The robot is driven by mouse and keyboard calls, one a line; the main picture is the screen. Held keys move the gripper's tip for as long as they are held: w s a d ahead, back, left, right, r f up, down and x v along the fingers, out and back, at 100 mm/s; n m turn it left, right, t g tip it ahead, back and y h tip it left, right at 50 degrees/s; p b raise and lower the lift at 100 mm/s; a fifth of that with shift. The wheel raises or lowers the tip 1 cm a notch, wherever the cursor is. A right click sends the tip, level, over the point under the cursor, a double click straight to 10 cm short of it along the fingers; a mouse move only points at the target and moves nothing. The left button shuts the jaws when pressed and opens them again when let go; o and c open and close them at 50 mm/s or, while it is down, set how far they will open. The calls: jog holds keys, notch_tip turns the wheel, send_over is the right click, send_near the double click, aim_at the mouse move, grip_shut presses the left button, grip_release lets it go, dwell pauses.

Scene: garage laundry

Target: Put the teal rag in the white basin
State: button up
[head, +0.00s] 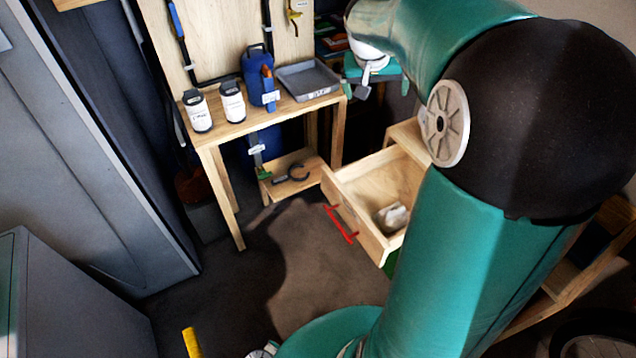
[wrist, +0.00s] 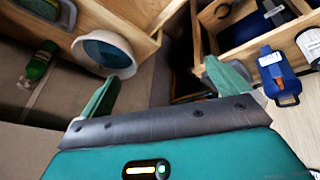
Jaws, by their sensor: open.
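My gripper (wrist: 166,82) is open, with its two teal fingers wide apart and nothing visible between them in the wrist view. A white round basin (wrist: 104,38) is at the upper left of the wrist view, close beyond the left finger. Its inside looks dark teal; I cannot tell whether that is the teal rag or shading. No separate teal rag is clear in either view.
A wooden bench (head: 235,125) holds two white containers, a blue jug (head: 258,75) and a grey tray (head: 310,80). An open drawer (head: 368,188) with a red handle holds a pale object. A green bottle (wrist: 40,65) is left of the basin. Floor in front is clear.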

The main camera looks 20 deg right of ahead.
jog(key=s+a+n+t+y, duration=0.2)
jog(key=s+a+n+y, duration=0.2)
jog(key=s+a, duration=1.6)
jog(key=a+n, duration=0.2)
jog(key=a, duration=0.1)
jog(key=shift+s+a+r+t, duration=0.15)
jog(key=shift+s+r+t, duration=0.1)
jog(key=shift+r+t, duration=0.05)
